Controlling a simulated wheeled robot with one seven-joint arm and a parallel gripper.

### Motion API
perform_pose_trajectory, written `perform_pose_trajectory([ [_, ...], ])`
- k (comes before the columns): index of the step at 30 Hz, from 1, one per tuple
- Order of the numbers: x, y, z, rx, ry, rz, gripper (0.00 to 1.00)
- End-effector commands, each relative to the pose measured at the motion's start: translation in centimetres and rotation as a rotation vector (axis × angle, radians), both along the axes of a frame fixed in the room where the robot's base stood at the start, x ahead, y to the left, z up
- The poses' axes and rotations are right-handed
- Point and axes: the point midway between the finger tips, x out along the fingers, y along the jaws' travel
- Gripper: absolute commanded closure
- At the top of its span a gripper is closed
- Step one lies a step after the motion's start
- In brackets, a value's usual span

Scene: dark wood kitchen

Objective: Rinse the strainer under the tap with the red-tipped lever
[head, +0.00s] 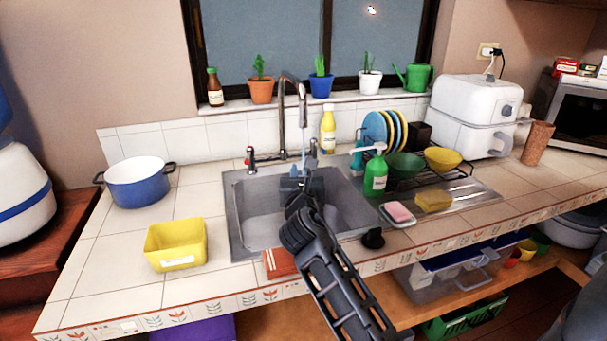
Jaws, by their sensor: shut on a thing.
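My gripper (301,184) reaches over the front of the grey metal sink (234,215) and points down into its rear part, below the tap. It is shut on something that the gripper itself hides. I cannot make out the strainer. The tap (283,120) has a tall curved spout behind the sink. A thin bluish stream of water (303,140) falls from the spout toward my gripper. The red-tipped lever (249,159) stands left of the spout. Another lever (313,151) stands to its right.
A yellow tub (176,245) and a blue pot (138,188) stand left of the sink. A green soap bottle (375,176), a pink soap in a dish (398,213), a yellow sponge (433,201) and a dish rack are close on the right. The left counter has free room.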

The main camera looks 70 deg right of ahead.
Motion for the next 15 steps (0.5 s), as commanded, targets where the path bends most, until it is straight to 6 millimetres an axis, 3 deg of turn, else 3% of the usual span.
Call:
perform_pose_trajectory([
  [15,-0.07,0.27,0.33,-0.001,0.0,0.001,1.0],
])
